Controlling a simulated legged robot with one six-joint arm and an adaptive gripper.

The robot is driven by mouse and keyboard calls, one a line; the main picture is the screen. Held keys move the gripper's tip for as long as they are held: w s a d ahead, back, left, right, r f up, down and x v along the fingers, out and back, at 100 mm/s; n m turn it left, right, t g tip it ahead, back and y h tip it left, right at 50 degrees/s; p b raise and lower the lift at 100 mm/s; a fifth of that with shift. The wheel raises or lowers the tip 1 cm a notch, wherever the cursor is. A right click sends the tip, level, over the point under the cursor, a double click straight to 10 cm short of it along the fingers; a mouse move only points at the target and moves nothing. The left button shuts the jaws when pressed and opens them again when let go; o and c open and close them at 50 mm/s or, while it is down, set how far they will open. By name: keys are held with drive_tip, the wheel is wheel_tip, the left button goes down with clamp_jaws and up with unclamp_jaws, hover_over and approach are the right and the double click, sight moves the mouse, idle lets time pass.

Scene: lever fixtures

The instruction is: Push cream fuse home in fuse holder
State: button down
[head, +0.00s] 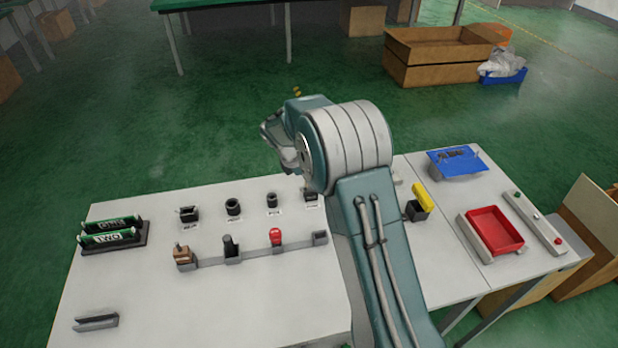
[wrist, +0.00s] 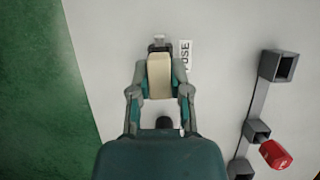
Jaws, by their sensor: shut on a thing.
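The cream fuse (wrist: 159,77) is upright in the wrist view, between the two fingers of my gripper (wrist: 160,88), which is shut on it. The fuse holder (wrist: 158,47) is a small dark fixture at the fuse's far end, beside a label reading FUSE (wrist: 185,54). The fuse end meets or overlaps the holder in this view; I cannot tell how deep it sits. In the head view the dark holder (head: 311,196) shows beneath my gripper (head: 302,172), and the fuse is hidden by my arm.
A row of dark sockets (head: 233,207) stands left of the holder. In front is a grey rack (head: 255,253) with a brown piece, a black piece and a red piece (head: 276,237). Green boards (head: 113,235) stand far left.

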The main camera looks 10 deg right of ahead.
drive_tip(key=shift+f, duration=1)
drive_tip(key=c, duration=0.5)
unclamp_jaws()
drive_tip(key=v, duration=1.2)
